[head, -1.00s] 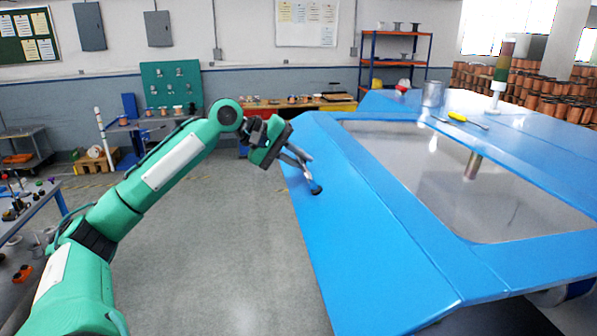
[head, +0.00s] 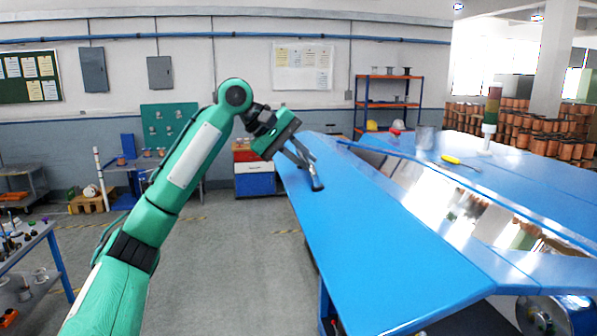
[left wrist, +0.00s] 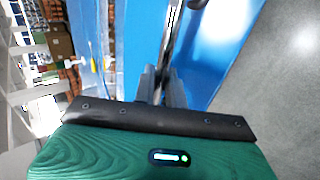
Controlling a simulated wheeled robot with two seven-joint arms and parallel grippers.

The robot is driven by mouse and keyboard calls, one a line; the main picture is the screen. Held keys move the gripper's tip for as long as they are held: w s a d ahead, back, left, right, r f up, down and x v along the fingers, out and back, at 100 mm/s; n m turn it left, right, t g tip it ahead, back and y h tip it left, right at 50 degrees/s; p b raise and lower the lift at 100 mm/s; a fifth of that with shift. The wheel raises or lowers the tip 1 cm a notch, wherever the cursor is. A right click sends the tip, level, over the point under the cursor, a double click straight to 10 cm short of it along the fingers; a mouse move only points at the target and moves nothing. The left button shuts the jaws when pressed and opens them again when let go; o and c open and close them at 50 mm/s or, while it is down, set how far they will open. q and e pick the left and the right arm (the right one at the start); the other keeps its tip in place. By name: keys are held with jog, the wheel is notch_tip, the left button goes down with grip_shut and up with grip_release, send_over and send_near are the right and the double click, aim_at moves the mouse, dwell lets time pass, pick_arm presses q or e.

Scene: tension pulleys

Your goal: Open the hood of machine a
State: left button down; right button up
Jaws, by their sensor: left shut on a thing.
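The blue hood (head: 370,240) of the machine fills the right of the head view, with a large clear window (head: 440,195) in it. The hood is tilted, its near-left panel sloping. A grey bar handle with a dark end (head: 318,186) is at the hood's left part. My left gripper (head: 303,157) is shut on this handle. In the left wrist view the grey fingers (left wrist: 162,85) close around the metal bar (left wrist: 176,40), with the blue hood behind it. The exact finger contact is partly hidden. My right gripper is not in view.
A yellow-handled tool (head: 452,160), a clear cup (head: 425,138) and a signal lamp (head: 491,118) are on the blue top at the back right. A round metal part (head: 545,315) shows below the hood. Left of the hood is open floor (head: 225,260).

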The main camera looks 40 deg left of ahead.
pick_arm(q)
jog(key=shift+w+d+r, duration=0.15)
jog(key=shift+r, duration=0.5)
jog(key=shift+w+d+r, duration=0.1)
jog(key=shift+w+r, duration=0.1)
jog(key=shift+r, duration=0.4)
jog(key=shift+w+d+r, duration=0.15)
jog(key=shift+r, duration=0.5)
jog(key=c, duration=1.6)
grip_release()
jog(key=shift+o, duration=0.2)
